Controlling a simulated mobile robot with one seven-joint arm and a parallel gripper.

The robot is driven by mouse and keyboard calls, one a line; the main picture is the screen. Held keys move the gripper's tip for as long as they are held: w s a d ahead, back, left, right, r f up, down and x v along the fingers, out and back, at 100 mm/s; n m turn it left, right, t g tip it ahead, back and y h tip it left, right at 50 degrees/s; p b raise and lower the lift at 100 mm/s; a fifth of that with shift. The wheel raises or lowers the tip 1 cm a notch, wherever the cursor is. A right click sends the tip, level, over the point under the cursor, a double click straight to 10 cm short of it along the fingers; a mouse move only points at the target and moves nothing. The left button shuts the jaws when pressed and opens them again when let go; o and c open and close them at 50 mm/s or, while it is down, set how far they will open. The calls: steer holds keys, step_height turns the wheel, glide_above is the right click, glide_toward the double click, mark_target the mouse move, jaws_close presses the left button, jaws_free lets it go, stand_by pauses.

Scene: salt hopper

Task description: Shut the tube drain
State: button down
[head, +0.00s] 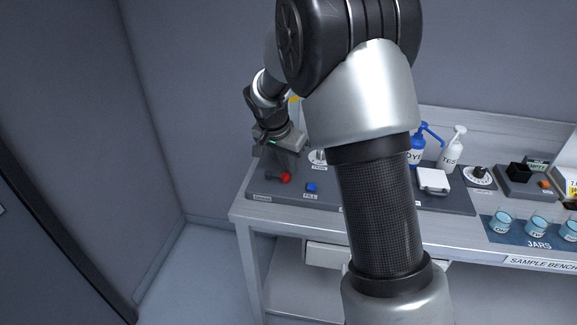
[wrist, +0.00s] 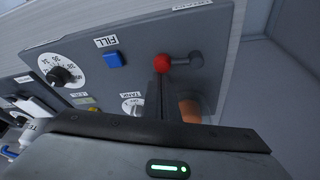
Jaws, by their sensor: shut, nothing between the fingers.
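The drain lever is a grey arm with a red ball knob (wrist: 164,62). In the wrist view the arm runs right from the knob to a round grey pivot, near a white label (wrist: 192,6) whose text is hard to read. The red knob (head: 286,177) also shows in the head view, at the left end of the panel by the label DRAIN (head: 262,197). My gripper (wrist: 162,86) is shut and empty, its fingertips right beside the knob. I cannot tell whether they touch it. An orange-brown rounded part (wrist: 190,110) shows partly behind the fingers.
A blue FILL button (wrist: 113,60) and a dial (wrist: 62,71) sit on the same grey panel, with a TANK dial (wrist: 131,106) near my fingers. Farther right in the head view are bottles (head: 453,148), a white box (head: 433,181) and jars (head: 537,226). A wall stands left of the bench.

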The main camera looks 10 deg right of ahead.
mark_target(288, 179)
steer(key=m+b, duration=0.1)
steer(key=s+m+b, duration=0.1)
steer(key=m, duration=0.1)
steer(key=shift+s+a+f+g+h, duration=0.2)
steer(key=shift+a+g+h, duration=0.1)
steer(key=shift+a+g, duration=0.1)
steer(key=m, duration=0.1)
steer(key=s+m+g, duration=0.1)
steer(key=m, duration=0.1)
steer(key=shift+s+a+r+m, duration=0.2)
steer(key=shift+a+m, duration=0.1)
steer(key=shift+a, duration=0.1)
steer(key=m, duration=0.1)
steer(key=s+a+m+g+p, duration=0.1)
steer(key=m, duration=0.1)
steer(key=m+p, duration=0.1)
steer(key=shift+s+a+r+m+g+h, duration=0.15)
steer(key=shift+a+m+g+h, duration=0.15)
steer(key=shift+a+g, duration=0.1)
steer(key=shift+s+a+m+g+p, duration=0.15)
steer(key=shift+a+m+g+p, duration=0.35)
steer(key=shift+m, duration=0.7)
steer(key=shift+f, duration=0.2)
steer(key=shift+w+p, duration=0.4)
steer(key=shift+w, duration=0.4)
